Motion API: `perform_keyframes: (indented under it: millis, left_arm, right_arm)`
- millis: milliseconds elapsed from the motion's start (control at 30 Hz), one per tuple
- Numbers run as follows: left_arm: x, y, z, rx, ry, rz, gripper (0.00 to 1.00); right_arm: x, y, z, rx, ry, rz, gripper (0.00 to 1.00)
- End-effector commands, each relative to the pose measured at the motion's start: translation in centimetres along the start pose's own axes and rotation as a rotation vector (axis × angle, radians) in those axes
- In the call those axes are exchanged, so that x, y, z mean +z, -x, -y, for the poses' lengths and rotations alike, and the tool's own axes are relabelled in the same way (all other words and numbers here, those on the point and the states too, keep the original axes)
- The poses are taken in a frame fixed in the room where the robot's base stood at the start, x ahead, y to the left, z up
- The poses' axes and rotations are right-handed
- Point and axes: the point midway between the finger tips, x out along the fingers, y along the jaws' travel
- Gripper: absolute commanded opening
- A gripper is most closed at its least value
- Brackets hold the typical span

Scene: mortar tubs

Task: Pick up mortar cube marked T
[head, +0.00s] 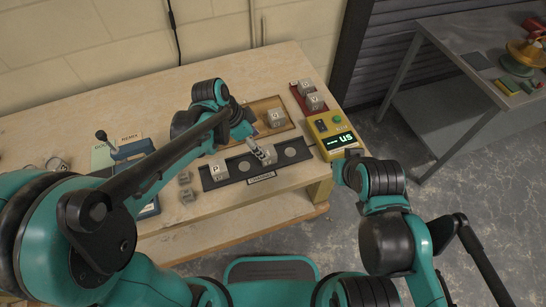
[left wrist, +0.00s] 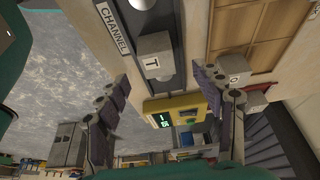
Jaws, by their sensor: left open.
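The mortar cube marked T (left wrist: 153,57) is light grey and sits on the dark channel strip (left wrist: 135,12), with its T face showing in the left wrist view. In the head view the cube (head: 268,153) is partly covered by my left gripper (head: 257,148). My left gripper (left wrist: 157,80) is open, its two fingers apart on either side of the cube's line, with nothing between them that I can see held. Whether a finger touches the cube is unclear.
A cube marked P (head: 218,170) stands at the strip's left. A wooden tray (head: 262,106) holds another cube behind. A yellow box with a green display (head: 331,135) is to the right. A red tray (head: 296,92) with cubes is behind it.

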Motion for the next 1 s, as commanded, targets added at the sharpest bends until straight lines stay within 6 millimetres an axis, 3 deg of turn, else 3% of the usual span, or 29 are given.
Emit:
perform_keyframes:
  millis: [600, 833, 867, 1000]
  left_arm:
    - [0.1, -7.6, -0.4, 0.000, -0.004, -0.001, 0.67]
    - [0.0, -7.6, -0.4, 0.000, -0.003, 0.000, 0.67]
    - [0.0, -7.6, -0.4, 0.000, -0.003, 0.000, 0.62]
    - [0.0, -7.6, -0.4, 0.000, -0.003, 0.000, 0.25]
  right_arm:
    - [2.3, -3.2, 0.0, 0.000, 0.000, 0.000, 0.00]
    - [2.2, -3.0, 0.0, 0.000, 0.000, 0.000, 0.00]
    - [2.2, -3.0, 0.0, 0.000, 0.000, 0.000, 0.00]
    - [2.2, -3.0, 0.0, 0.000, 0.000, 0.000, 0.00]
